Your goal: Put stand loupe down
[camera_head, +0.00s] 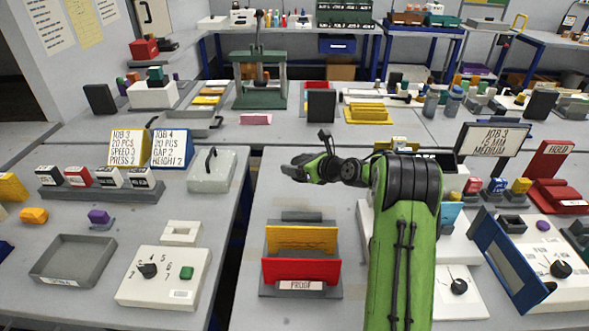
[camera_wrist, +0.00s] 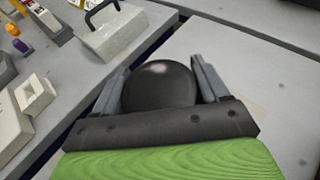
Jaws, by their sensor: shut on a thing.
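The stand loupe (camera_wrist: 160,86) shows in the wrist view as a dark, rounded, shiny body between the two grey fingers. My gripper (camera_wrist: 162,72) is shut on it. In the head view my gripper (camera_head: 292,171) is held out to the left at the end of my green arm, over the middle table near its left edge. The loupe is hard to make out there, and its lower part is hidden in the wrist view. I cannot tell whether it touches the table.
A pale box with a black handle (camera_head: 213,172) stands on the left table, across a narrow gap. A red and yellow proof rack (camera_head: 302,268) stands on the middle table, nearer to me. The grey tabletop (camera_head: 277,190) between rack and gripper is mostly clear.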

